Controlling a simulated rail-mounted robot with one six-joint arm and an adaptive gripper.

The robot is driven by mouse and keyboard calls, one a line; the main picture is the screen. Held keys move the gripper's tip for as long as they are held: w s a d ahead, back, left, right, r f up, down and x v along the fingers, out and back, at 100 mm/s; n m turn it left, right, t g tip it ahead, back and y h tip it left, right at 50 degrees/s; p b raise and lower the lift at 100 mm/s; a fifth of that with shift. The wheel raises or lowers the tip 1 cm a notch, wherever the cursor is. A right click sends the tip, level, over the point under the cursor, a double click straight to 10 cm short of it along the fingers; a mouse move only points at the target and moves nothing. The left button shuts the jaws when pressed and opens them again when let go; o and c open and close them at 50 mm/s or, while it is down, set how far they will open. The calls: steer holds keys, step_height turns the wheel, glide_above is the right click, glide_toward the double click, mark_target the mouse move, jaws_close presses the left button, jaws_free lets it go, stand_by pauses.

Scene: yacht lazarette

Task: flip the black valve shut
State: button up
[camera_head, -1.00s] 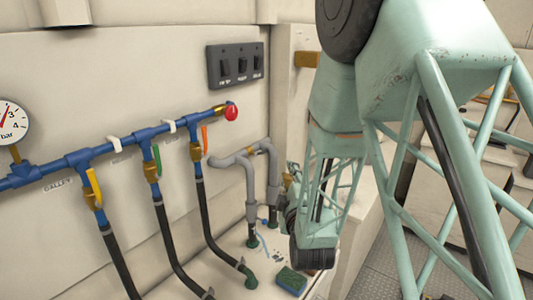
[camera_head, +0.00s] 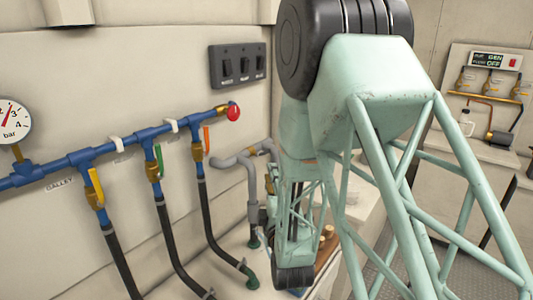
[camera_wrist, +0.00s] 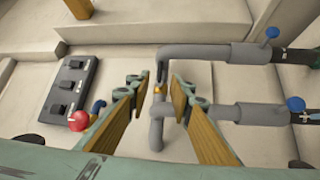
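In the wrist view my gripper (camera_wrist: 156,84) is open, its two fingers with yellow-brown pads apart and nothing held between them. Grey pipes (camera_wrist: 156,130) stand beyond and between the fingers. A small brass-coloured fitting (camera_wrist: 158,90) shows on the pipe in the gap, with a short dark piece (camera_wrist: 161,72) just above it. This may be the black valve, but it is too small to be sure.
A blue manifold (camera_head: 120,145) with yellow, green and orange levers and a red end knob (camera_head: 233,112) runs along the left wall. A black switch panel (camera_head: 238,65) is above it. Dark hoses (camera_head: 168,235) hang below. Blue knobs (camera_wrist: 295,103) sit on the pipes at right.

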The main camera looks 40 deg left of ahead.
mark_target(266, 152)
steer(key=shift+b+x, duration=0.4)
steer(key=shift+x, duration=6.4)
jaws_close()
